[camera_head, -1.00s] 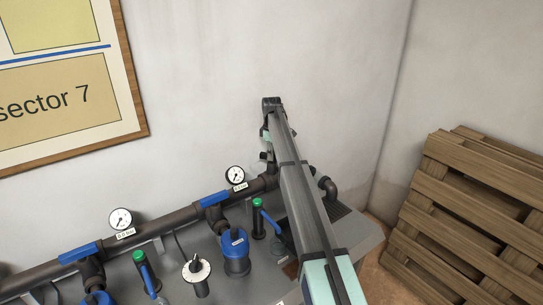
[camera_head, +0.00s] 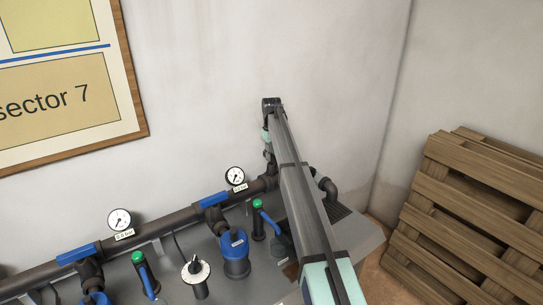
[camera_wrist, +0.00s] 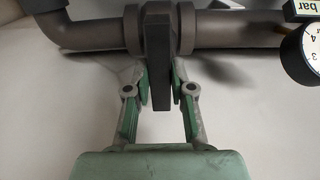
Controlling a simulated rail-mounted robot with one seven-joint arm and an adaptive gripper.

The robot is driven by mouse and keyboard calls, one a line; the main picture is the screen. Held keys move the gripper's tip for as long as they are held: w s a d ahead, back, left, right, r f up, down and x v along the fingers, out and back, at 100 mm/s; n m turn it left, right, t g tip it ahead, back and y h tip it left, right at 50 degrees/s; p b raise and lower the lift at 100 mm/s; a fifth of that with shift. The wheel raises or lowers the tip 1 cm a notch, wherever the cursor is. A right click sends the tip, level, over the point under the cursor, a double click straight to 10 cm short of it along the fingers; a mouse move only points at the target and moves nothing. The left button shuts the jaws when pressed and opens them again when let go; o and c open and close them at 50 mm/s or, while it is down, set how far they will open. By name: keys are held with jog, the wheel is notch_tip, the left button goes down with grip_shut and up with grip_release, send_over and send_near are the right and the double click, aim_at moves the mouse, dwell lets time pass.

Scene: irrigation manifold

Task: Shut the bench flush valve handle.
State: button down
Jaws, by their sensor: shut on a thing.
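The flush valve handle (camera_wrist: 158,45) is a dark grey bar in the wrist view. It stands across the grey pipe (camera_wrist: 215,30), between two round collars. My gripper (camera_wrist: 161,88) has one green-padded finger on each side of the bar and is shut on its lower part. In the head view my arm comes from the lower right and hides the handle and most of the gripper, near the right end of the bench pipe.
The pipe (camera_head: 150,224) has blue handles (camera_head: 214,199) and gauges (camera_head: 235,176). Blue filters (camera_head: 235,256), green-topped posts (camera_head: 257,204) and a dial (camera_head: 196,269) stand on the bench. Pallets (camera_head: 470,220) lean at right. The wall above the bench is bare near my arm.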

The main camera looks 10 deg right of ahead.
aim_at(272, 156)
dwell(0.4)
jog(key=c, duration=1)
grip_release()
notch_tip(272, 156, up, 12)
notch_tip(272, 156, up, 3)
jog(key=shift+p, duration=0.9)
